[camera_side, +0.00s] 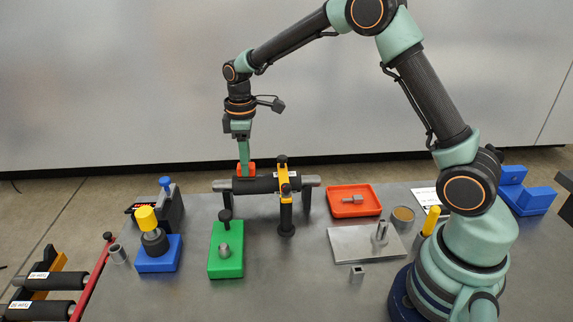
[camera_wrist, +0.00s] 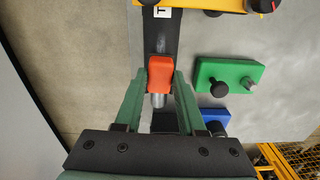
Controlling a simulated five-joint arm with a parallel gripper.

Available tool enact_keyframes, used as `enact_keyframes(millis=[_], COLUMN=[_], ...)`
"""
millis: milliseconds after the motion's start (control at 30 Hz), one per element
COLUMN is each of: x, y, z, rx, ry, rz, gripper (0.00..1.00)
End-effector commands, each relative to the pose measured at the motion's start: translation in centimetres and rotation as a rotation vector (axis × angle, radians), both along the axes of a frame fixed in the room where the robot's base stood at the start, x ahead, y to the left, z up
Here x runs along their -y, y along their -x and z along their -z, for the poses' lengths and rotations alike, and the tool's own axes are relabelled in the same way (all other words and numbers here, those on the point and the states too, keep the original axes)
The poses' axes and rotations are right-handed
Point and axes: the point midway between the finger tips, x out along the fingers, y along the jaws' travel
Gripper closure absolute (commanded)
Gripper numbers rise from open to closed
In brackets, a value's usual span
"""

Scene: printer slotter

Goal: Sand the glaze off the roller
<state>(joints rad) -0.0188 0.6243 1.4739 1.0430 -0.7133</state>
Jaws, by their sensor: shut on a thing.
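The black roller (camera_side: 255,185) lies level across a raised stand, with bare grey ends and a white label near its middle. In the wrist view the roller (camera_wrist: 160,36) runs away from me. A yellow clamp (camera_side: 284,181) crosses it right of the middle. My gripper (camera_side: 244,165) points down over the roller's left part. In the wrist view my gripper's green fingers (camera_wrist: 160,85) are shut on an orange block (camera_wrist: 160,74), apparently the sanding block. The block sits at the roller's left end; I cannot tell whether they touch.
A green block (camera_side: 226,250) with a knob stands in front, and a blue block (camera_side: 158,254) with a yellow-topped tool stands to its left. A red-orange tray (camera_side: 354,201), a metal plate (camera_side: 365,245) and a round tin (camera_side: 403,215) lie right.

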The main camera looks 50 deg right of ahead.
Motion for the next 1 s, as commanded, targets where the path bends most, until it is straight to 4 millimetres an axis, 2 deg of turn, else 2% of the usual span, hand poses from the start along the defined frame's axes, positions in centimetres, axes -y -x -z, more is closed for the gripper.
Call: enact_keyframes(millis=[233, 1000], x=[-1.7, 3.4], y=[-1.6, 3.6], z=[0.1, 0.2], rx=[0.000, -0.007], ry=[0.000, 0.000], rz=[-0.003, 0.002], gripper=[1.00, 1.00])
